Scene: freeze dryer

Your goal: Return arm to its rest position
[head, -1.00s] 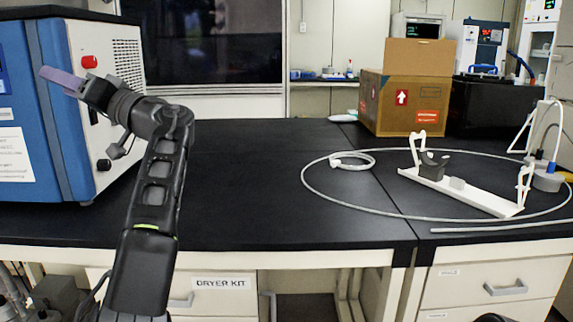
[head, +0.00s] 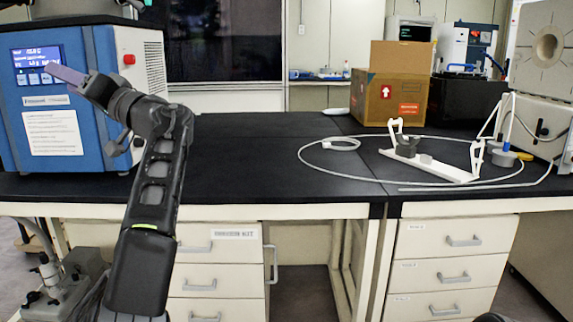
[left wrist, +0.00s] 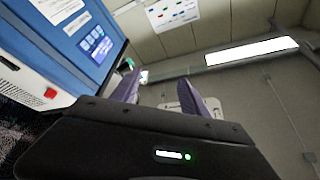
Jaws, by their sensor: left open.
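My left arm rises from the bottom of the head view, in front of the bench. Its gripper (head: 66,75) is raised before the blue and white freeze dryer (head: 50,125) and overlaps its front in the picture. In the left wrist view the two purple fingers (left wrist: 168,98) are spread with nothing between them. The freeze dryer's lit screen also shows in the left wrist view (left wrist: 96,45). My right gripper is not in view.
The black benchtop (head: 250,160) is clear in the middle. To the right lie a white stand (head: 430,165) and a looped grey hose (head: 310,163). A cardboard box (head: 392,98) stands behind, and a white furnace-like device (head: 545,70) at far right. Drawers (head: 215,280) are below.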

